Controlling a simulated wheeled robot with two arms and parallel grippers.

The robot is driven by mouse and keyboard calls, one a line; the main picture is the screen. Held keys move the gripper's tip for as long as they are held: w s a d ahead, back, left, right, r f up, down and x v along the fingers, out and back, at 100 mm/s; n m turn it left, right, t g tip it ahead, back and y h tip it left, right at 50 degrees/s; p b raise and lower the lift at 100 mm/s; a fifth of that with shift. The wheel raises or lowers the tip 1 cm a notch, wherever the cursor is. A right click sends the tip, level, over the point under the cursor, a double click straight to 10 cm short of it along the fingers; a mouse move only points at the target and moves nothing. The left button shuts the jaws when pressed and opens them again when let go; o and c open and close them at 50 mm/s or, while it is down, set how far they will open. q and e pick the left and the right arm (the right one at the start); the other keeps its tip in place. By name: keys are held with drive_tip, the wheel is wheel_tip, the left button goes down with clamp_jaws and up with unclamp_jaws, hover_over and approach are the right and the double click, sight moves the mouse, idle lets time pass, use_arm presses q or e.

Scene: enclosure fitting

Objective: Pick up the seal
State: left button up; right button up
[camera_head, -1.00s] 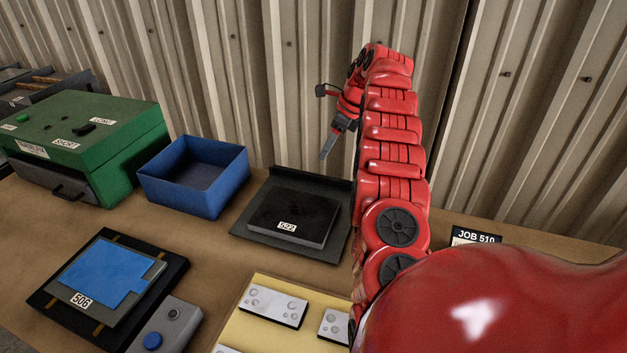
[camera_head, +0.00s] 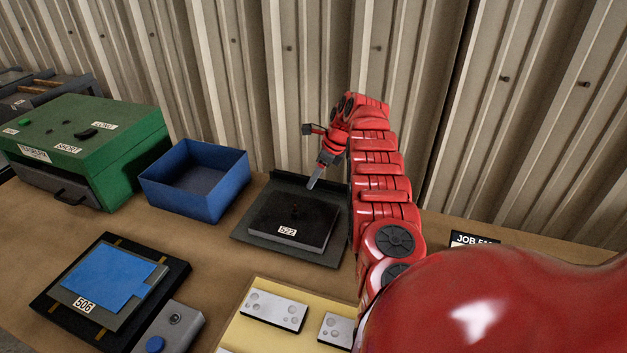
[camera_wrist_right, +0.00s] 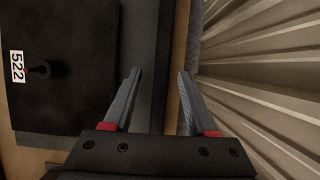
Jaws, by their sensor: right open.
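No piece is labelled as the seal, and I cannot tell for sure which one it is. A black block marked 522 (camera_head: 290,222) lies on a dark tray (camera_head: 247,232) with a raised back edge. It also shows at the left of the right wrist view (camera_wrist_right: 75,85), with a small dark knob-like spot near its label. My right gripper (camera_head: 312,186) is open and empty, above the rear of that tray. In the wrist view its fingers (camera_wrist_right: 158,75) point past the block's edge. A flat blue sheet (camera_head: 108,276) lies on the plate marked 506. My left gripper is out of view.
A blue open bin (camera_head: 195,205) and a green box (camera_head: 90,140) stand at the back left. Grey plates with round holes (camera_head: 273,310) lie on a yellow mat (camera_head: 262,288) in front. A corrugated wall (camera_head: 230,80) closes the back. Bare table lies between the fixtures.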

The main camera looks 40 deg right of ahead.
drive_tip(key=shift+f, duration=0.1)
drive_tip(key=shift+c, duration=0.3)
clamp_jaws()
wheel_tip(320, 180, up, 17)
drive_tip(key=p, duration=1.4)
drive_tip(key=shift+p, duration=0.35)
